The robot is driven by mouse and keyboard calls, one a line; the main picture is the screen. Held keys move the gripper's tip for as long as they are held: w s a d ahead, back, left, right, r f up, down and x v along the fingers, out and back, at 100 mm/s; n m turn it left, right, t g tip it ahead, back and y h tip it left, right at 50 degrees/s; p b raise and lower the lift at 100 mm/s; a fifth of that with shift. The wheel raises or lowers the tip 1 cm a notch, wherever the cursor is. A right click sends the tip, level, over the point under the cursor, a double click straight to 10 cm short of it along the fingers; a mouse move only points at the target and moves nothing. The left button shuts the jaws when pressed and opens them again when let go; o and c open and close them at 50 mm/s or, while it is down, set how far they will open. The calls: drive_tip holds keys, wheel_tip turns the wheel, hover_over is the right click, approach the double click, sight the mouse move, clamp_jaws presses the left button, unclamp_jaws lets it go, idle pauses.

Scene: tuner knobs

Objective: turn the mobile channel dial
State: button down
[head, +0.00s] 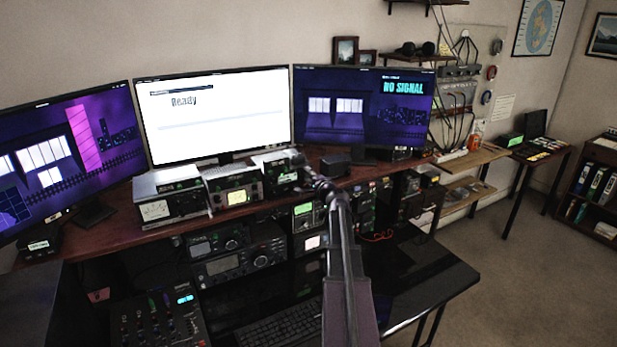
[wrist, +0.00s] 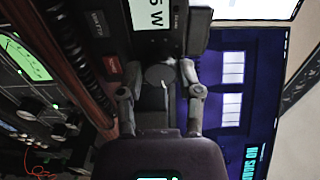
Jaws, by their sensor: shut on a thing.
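The mobile channel dial appears to be the round dark knob (wrist: 158,76) in the wrist view, on a dark radio (wrist: 104,45) with a lit white display (wrist: 150,14) reading "5 W". My gripper (wrist: 157,84) has one finger on each side of this knob and is shut on it. The fingertip contact is dark and hard to make out. In the head view my gripper (head: 298,160) is at the right-hand radio (head: 276,174) on the raised shelf. My arm and gripper hide part of that radio, and the knob cannot be made out there.
The middle monitor (head: 213,118) and right monitor (head: 363,105) stand close behind the radio. Other radios (head: 168,207) stand to its left on the shelf (head: 83,232), with more equipment (head: 238,262) below. A keyboard (head: 280,326) lies on the lower desk. Open floor is at right.

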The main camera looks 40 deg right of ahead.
drive_tip(key=shift+w+d, duration=0.1)
drive_tip(key=shift+c, duration=1.3)
unclamp_jaws()
drive_tip(key=v, duration=1.2)
